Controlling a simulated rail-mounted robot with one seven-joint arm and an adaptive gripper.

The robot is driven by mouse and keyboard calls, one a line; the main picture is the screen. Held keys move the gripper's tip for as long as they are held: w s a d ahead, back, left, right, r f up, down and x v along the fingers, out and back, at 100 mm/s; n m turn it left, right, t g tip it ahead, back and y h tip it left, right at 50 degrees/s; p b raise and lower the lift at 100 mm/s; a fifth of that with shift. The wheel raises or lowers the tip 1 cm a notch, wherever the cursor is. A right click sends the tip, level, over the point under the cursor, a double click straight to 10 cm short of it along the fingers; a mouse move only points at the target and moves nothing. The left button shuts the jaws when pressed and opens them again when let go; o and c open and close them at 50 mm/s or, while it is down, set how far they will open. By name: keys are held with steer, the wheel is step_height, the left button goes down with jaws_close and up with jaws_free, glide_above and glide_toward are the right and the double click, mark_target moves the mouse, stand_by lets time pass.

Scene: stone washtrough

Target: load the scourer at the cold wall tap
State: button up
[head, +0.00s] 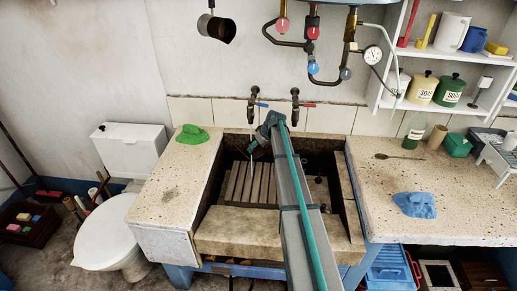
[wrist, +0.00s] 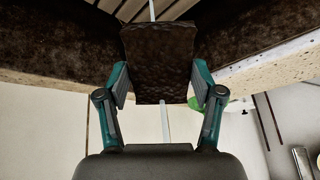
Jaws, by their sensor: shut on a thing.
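The scourer (wrist: 158,65) is a dark brown, rough block. In the wrist view my gripper (wrist: 160,88) is shut on it, with one finger on each side. In the head view my gripper (head: 258,145) is over the left part of the stone trough, just below the cold wall tap (head: 253,104) with the blue lever; I cannot make out the scourer there. A thin pale line, like a water stream (wrist: 165,122), shows above and below the scourer in the wrist view. Whether it touches the scourer I cannot tell.
The tap with the red lever (head: 296,105) is close on the right. A slatted wooden rack (head: 240,185) lies in the stone trough (head: 235,232). A green cloth (head: 192,134) lies on the left ledge, a blue cloth (head: 415,204) on the right counter. Pipes hang above.

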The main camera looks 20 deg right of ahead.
steer(key=shift+s, duration=0.1)
stand_by(0.5)
steer(key=s+a+b, duration=0.1)
steer(key=s+a, duration=0.1)
steer(key=s, duration=0.5)
steer(key=shift+s, duration=0.3)
stand_by(0.3)
stand_by(1.2)
steer(key=s+a+r, duration=0.1)
steer(key=s+r, duration=0.3)
steer(key=s, duration=0.1)
stand_by(0.4)
steer(key=shift+w, duration=0.1)
stand_by(0.5)
